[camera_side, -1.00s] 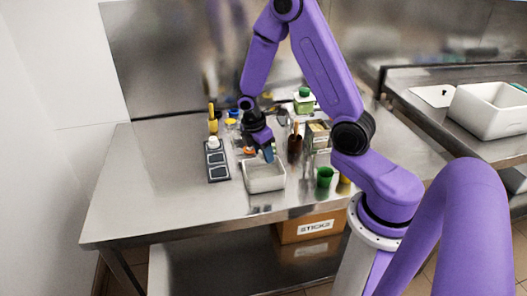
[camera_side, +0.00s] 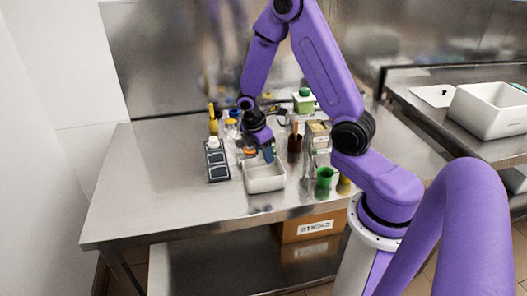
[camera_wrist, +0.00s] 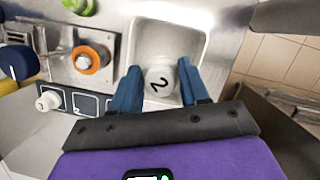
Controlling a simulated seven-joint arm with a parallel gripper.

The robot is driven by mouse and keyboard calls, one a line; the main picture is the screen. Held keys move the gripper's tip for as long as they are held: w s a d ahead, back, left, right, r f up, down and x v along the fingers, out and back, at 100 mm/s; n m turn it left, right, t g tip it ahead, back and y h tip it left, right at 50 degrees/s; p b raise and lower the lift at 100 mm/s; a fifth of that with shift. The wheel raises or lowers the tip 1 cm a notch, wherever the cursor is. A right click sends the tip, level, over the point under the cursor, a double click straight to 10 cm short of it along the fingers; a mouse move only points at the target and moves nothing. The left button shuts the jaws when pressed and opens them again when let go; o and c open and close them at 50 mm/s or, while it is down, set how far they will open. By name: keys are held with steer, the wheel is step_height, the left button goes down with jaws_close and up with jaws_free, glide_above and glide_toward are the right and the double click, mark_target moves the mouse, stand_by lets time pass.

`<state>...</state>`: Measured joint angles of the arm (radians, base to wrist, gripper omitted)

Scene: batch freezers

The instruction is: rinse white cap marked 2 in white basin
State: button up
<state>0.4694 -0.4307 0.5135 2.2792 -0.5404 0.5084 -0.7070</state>
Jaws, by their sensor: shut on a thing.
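The white cap marked 2 (camera_wrist: 161,78) is between my two blue fingers in the wrist view, its numeral facing the camera. My gripper (camera_wrist: 160,86) is shut on the cap, inside the outline of the white basin (camera_wrist: 205,40). In the side view, my gripper (camera_side: 268,154) points down into the basin (camera_side: 265,185) near its back wall. The cap is hidden there, and its height above the basin floor cannot be told.
A grey panel with dark squares (camera_side: 217,173) stands left of the basin, with another white cap (camera_wrist: 47,101) at one end. An orange ring (camera_wrist: 87,60) lies nearby. A green cup (camera_side: 324,177) and a brown bottle (camera_side: 295,143) stand right. The table's left is clear.

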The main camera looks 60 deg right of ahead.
steer(key=shift+r, duration=2.05)
steer(key=shift+w, duration=0.1)
